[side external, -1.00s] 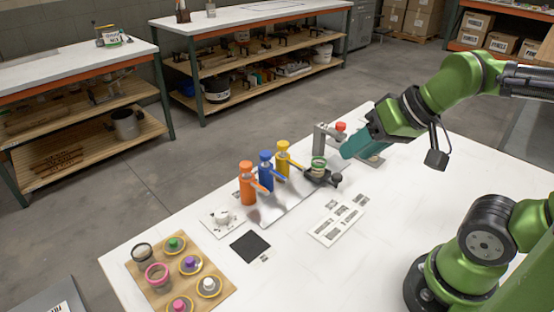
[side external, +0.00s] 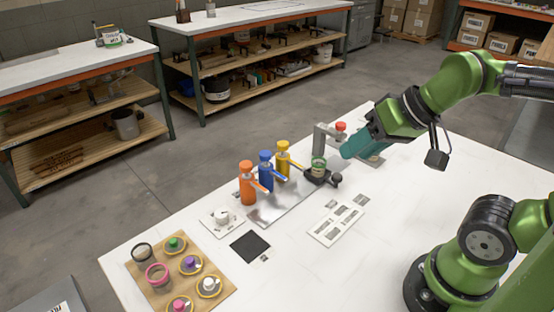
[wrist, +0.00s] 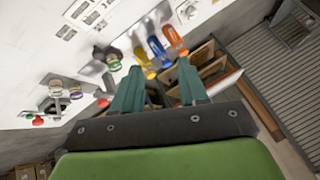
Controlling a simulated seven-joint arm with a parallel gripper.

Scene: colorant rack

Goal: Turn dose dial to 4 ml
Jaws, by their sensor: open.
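A white round knob that looks like the dose dial (side external: 222,215) sits on a pale marked plate at the left end of the row of bottles. Its markings are too small to read. It also shows at the top of the wrist view (wrist: 187,11). My gripper (side external: 346,150) is well to the right of it, near the grey stand. In the wrist view its two teal fingers (wrist: 158,72) are apart with nothing held between them.
Orange (side external: 248,184), blue (side external: 266,170) and yellow (side external: 283,160) pump bottles stand behind a metal plate. A green-banded cup (side external: 318,164) sits in a black holder near my gripper. A wooden board (side external: 214,270) with several lids lies front left. A black square mat (side external: 250,247) lies near the dial.

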